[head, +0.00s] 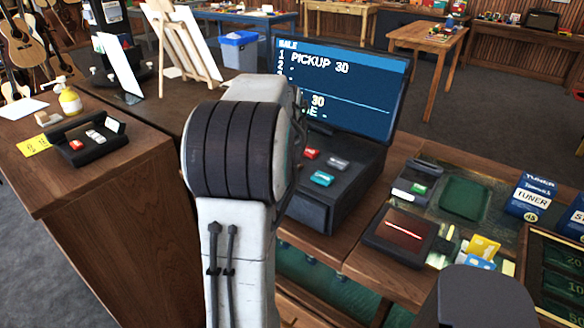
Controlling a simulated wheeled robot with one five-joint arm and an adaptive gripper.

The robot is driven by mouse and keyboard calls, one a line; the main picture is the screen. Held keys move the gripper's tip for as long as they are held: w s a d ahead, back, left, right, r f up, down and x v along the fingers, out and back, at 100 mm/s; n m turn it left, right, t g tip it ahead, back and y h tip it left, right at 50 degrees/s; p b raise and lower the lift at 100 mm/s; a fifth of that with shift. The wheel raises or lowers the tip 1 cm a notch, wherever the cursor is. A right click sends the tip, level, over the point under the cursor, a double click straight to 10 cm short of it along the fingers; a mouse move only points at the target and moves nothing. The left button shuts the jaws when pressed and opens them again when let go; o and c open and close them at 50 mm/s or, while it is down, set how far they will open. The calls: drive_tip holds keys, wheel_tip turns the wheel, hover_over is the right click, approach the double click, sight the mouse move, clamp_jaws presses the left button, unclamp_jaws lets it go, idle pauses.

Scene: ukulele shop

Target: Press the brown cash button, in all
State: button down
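The dark cash register (352,195) stands on the wooden counter in the middle of the head view. Its blue screen (340,85) reads "SALE" and "1 PICKUP 30", with lower lines partly covered by my arm. On its sloped face I see a red button (311,153), a grey button (338,162) and a teal button (321,178). I cannot make out a brown button; my white and black arm hides the register's left part. My gripper does not show in this view.
Right of the register are a card terminal (416,181), a dark pad with a red line (403,233), bright cards (484,247) and blue tuner boxes (531,197). On the left counter are another small device with buttons (89,139) and a yellow bottle (70,101).

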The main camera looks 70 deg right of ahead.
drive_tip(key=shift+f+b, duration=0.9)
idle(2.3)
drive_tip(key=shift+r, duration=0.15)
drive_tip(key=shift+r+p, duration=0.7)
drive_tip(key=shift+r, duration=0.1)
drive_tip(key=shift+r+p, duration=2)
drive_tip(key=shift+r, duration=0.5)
